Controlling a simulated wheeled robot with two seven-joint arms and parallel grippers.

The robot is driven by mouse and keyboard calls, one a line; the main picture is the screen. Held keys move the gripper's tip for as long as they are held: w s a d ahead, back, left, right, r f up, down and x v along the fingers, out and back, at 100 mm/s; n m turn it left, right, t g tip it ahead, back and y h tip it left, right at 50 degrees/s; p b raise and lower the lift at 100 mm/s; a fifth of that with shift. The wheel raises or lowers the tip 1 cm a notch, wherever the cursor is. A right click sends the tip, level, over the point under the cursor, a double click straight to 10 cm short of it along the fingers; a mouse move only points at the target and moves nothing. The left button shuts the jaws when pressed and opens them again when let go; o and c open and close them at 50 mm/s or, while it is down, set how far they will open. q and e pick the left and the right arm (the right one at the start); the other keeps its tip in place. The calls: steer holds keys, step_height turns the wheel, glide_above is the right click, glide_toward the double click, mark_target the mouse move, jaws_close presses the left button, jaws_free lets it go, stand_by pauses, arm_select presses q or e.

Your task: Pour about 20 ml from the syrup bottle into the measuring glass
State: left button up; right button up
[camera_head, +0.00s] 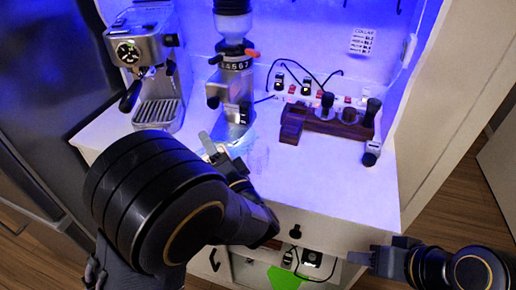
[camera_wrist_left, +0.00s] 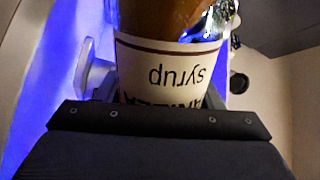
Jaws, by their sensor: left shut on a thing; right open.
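My left gripper (camera_head: 222,158) is shut on the syrup bottle (camera_wrist_left: 165,75). In the left wrist view the bottle has a brown body and a white label reading "syrup", upside down in that picture, between the fingers. In the head view my left arm and gripper hide most of that area, and I cannot clearly make out the bottle. A faint clear shape (camera_head: 259,158) on the counter just right of the gripper may be the measuring glass; its markings and contents cannot be read. My right gripper (camera_head: 360,258) is open and empty, low at the counter's front right.
An espresso machine (camera_head: 146,62) stands at the back left, with a grinder (camera_head: 234,75) right of it. A wooden holder (camera_head: 330,122) with tools is at the back right. The white counter (camera_head: 325,185) is clear at front right. Below is an open shelf with a green item (camera_head: 283,278).

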mark_target(214, 141)
arm_select(q)
steer(key=shift+r+m+h+p, duration=0.3)
steer(key=shift+r+m+p, duration=0.85)
steer(key=shift+p, duration=1.15)
stand_by(0.5)
steer(key=shift+f+m+t+h+p, duration=0.1)
steer(key=shift+m+t+h+p, duration=0.2)
steer(key=shift+m+p, duration=0.85)
stand_by(1.3)
steer(key=shift+w+d+r+m+p, duration=0.15)
steer(key=shift+r+m+p, duration=0.4)
steer(key=shift+p, duration=0.7)
stand_by(1.0)
